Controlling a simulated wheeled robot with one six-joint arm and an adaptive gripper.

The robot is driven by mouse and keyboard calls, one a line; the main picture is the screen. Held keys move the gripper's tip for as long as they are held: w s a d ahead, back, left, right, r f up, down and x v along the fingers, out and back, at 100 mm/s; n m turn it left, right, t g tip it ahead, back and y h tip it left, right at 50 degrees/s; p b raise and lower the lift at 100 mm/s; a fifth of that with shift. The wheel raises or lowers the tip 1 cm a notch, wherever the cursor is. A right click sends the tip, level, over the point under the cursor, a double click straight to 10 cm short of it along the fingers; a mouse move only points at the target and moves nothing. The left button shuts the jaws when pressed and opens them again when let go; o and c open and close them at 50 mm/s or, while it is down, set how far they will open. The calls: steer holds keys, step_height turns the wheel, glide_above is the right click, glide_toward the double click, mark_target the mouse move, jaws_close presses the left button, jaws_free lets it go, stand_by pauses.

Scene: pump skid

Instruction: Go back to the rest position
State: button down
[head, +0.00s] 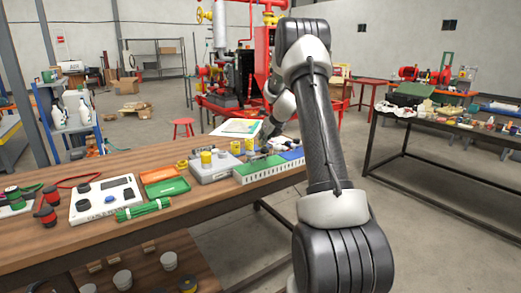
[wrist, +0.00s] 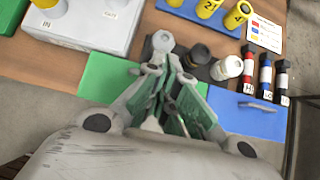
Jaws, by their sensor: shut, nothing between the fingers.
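My gripper (head: 268,131) is at the far right end of the wooden workbench (head: 140,165) in the head view, partly hidden by my own arm. In the wrist view my gripper (wrist: 163,62) is seen from behind with its fingers together and nothing visible between them. Below it are a green surface (wrist: 103,82) on the left and a blue surface (wrist: 245,112) on the right. My arm stretches forward from the bottom of the head view over the bench's right end.
A white bottle (wrist: 228,68) and several small cylinders stand just beyond my gripper. Yellow cylinders (wrist: 208,8) stand farther off. A grey box (head: 213,166), green tray (head: 168,189) and orange tray (head: 160,174) lie on the bench. Another table (head: 440,133) stands right, across open floor.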

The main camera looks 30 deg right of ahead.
step_height(320, 180, up, 7)
steer(key=w, duration=0.1)
steer(key=shift+w+f, duration=0.15)
steer(key=s+a+f+n+g+y, duration=0.1)
steer(key=s+a+f+n+g, duration=0.2)
steer(key=s+f+n, duration=0.6)
steer(key=s+a+r+n, duration=0.5)
steer(key=s+n, duration=0.3)
steer(key=s, duration=0.5)
steer(key=s+a+r+n+h, duration=0.1)
steer(key=s+a+r+n, duration=0.4)
steer(key=s, duration=0.8)
steer(key=s+a+r+n+g, duration=0.1)
steer(key=s+a+r+n, duration=0.5)
steer(key=s+a+n, duration=0.4)
steer(key=s+n, duration=0.3)
steer(key=s, duration=0.1)
